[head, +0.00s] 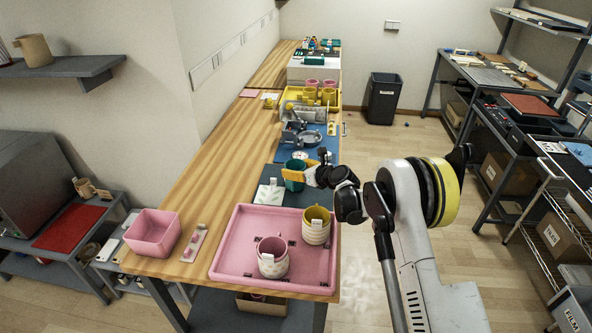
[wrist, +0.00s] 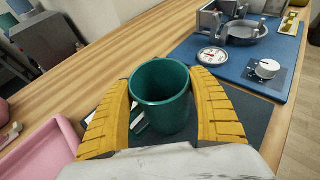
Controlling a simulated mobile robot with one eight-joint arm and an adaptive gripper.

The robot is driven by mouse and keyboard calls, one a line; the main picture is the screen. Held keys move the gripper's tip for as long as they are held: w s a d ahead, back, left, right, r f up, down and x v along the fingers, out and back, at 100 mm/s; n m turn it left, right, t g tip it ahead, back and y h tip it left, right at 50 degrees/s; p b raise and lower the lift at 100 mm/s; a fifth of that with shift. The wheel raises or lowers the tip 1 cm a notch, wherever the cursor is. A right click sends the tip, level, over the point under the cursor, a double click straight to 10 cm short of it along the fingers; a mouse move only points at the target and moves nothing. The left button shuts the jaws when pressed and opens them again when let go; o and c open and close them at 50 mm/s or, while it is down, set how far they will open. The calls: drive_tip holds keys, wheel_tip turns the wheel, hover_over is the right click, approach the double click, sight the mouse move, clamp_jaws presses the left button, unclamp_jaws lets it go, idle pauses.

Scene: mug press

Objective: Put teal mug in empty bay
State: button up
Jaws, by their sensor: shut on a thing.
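The teal mug (head: 294,174) is between the yellow fingers of my gripper (head: 299,173), above the dark mat near the table's right edge. In the wrist view the teal mug (wrist: 160,95) is upright, open end toward the camera, with its handle to the lower left. My gripper (wrist: 165,110) is shut on it, one finger on each side. I cannot tell whether the mug touches the mat. The pink tray (head: 222,270) holds a pink-and-white mug (head: 272,262) and a yellow-and-white mug (head: 316,228). Bare tray floor shows beside them.
A pink bin (head: 152,232) stands at the table's left front. A blue mat (wrist: 225,55) with a dial gauge (wrist: 212,56), a knob unit (wrist: 267,69) and a grey press (wrist: 240,30) lies beyond the mug. A yellow tray (head: 287,95) with mugs is farther back.

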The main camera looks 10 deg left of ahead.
drive_tip(key=shift+f, duration=0.25)
drive_tip(key=o, duration=1.4)
drive_tip(key=shift+r, duration=0.1)
drive_tip(key=shift+r, duration=0.1)
drive_tip(key=shift+s+d+r, duration=0.1)
drive_tip(key=shift+r, duration=0.1)
drive_tip(key=p+v, duration=0.2)
drive_tip(key=v, duration=0.9)
drive_tip(key=shift+s+d+r+p, duration=0.2)
drive_tip(key=shift+s+d+p, duration=0.05)
drive_tip(key=shift+p, duration=0.05)
